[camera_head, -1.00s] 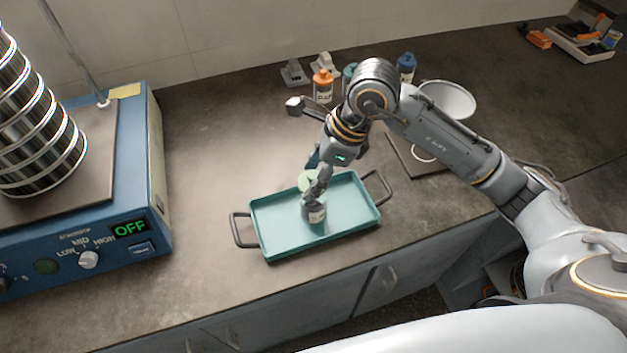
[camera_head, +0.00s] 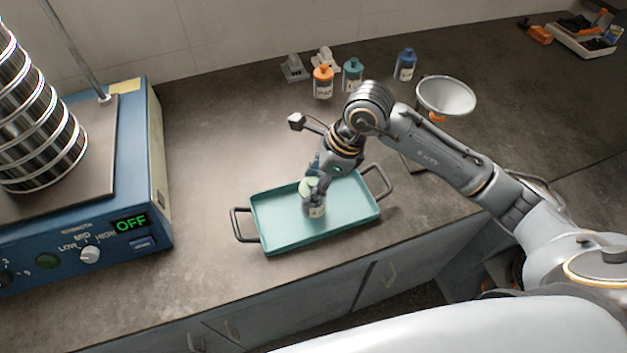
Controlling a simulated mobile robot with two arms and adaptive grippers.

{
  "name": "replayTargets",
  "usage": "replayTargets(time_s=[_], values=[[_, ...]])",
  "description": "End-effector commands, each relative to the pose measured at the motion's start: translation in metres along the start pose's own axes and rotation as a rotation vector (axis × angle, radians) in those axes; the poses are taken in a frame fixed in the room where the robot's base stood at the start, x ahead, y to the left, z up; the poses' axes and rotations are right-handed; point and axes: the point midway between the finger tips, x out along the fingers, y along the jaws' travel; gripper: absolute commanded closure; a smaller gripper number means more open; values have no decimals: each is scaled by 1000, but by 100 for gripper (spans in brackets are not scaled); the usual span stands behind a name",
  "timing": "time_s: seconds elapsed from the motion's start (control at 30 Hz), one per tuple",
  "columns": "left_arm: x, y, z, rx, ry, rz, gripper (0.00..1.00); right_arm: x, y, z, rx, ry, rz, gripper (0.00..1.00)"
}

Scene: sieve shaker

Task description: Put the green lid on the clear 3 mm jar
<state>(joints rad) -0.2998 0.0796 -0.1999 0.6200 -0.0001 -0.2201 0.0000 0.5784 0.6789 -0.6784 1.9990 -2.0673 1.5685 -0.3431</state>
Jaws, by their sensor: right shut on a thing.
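The clear jar (camera_head: 316,210) stands upright in the teal tray (camera_head: 275,241), with a label on its front; the print is too small to read. The green lid (camera_head: 307,187) is at the jar's mouth and looks tilted. My right gripper (camera_head: 314,183) is shut on the green lid, just above the jar. The fingers partly cover the lid, so I cannot tell whether it touches the rim. My left gripper is not in view.
Orange-capped (camera_head: 323,82), teal-capped (camera_head: 352,75) and blue-capped (camera_head: 405,65) bottles stand at the back. A white bowl (camera_head: 446,95) is behind my right arm. The blue shaker (camera_head: 157,165) fills the left and reads OFF. The counter between shaker and tray is clear.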

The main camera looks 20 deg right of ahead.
Motion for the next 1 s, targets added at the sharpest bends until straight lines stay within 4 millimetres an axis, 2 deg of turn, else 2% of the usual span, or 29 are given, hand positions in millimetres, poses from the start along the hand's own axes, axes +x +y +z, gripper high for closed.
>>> replayTargets(time_s=[0.1,0.13,0.2,0.23,0.53,0.67,0.77,0.8,1.0], values=[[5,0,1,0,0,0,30,4,0,-2,0,0,0,66],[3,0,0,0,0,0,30,2,0,-1,0,0,0,39],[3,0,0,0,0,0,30,2,0,-1,0,0,0,24],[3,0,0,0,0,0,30,2,0,-1,0,0,0,22],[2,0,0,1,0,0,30,1,0,-1,0,0,0,22],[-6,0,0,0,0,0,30,-6,0,3,0,-1,0,22],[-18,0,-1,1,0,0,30,-16,-1,6,0,-1,-2,22],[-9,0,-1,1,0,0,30,-21,-2,4,-1,-1,-6,22],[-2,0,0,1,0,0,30,-68,-2,3,-3,-1,-7,22]])
